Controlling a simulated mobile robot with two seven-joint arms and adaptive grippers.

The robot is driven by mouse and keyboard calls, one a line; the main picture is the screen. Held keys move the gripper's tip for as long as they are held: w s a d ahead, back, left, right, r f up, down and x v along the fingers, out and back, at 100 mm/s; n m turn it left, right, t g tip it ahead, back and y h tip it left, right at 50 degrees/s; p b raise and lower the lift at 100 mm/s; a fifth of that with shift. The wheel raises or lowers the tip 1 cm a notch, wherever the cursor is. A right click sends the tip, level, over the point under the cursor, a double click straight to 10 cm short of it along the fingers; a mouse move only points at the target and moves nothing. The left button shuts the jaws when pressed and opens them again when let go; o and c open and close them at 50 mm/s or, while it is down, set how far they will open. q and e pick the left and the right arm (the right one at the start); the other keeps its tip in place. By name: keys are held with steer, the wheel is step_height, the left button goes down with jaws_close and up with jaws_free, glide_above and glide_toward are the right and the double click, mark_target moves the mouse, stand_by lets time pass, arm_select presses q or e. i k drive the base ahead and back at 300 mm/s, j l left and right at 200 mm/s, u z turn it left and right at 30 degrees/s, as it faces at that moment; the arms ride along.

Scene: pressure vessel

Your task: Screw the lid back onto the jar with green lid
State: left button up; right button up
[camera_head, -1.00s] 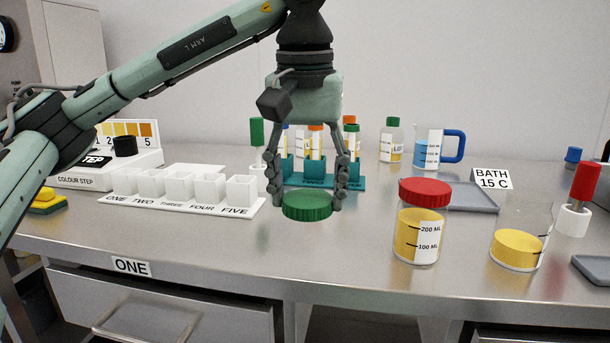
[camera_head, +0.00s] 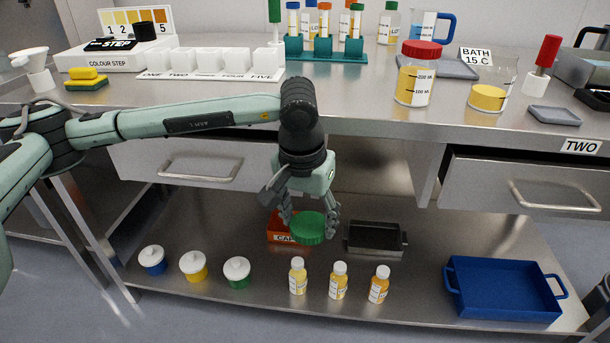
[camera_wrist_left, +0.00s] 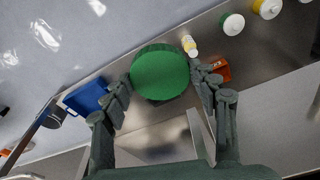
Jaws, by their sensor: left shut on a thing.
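My left gripper (camera_head: 310,218) is shut on a round green lid (camera_head: 309,229) with a ridged rim. It holds the lid in front of the bench, over the lower shelf in the picture. In the left wrist view the lid (camera_wrist_left: 160,75) sits between the two fingers, its flat face towards the camera. No jar shows under the lid. I cannot make out which jar belongs to it. An open clear vessel with yellow contents (camera_head: 487,98) stands on the bench at the right. My right gripper is not in view.
A red-lidded jar (camera_head: 415,82) stands on the bench top. The lower shelf (camera_head: 200,222) bears white-lidded pots (camera_head: 194,268), several small bottles (camera_head: 339,284), an orange box (camera_head: 275,231), a dark tray (camera_head: 376,252) and a blue tray (camera_head: 505,300). Drawer TWO (camera_head: 530,185) juts out.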

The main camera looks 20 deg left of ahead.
mark_target(494, 75)
steer(key=i+l+u, duration=0.35)
steer(key=l, duration=0.4)
steer(key=l+u, duration=0.4)
steer(key=l, duration=0.35)
steer(key=l+u, duration=0.35)
steer(key=l, duration=0.5)
steer(key=k+j, duration=0.15)
steer(key=j, duration=0.15)
steer(key=k+j, duration=0.15)
steer(key=j, duration=0.15)
steer(key=i+l, duration=0.35)
steer(key=l, duration=0.25)
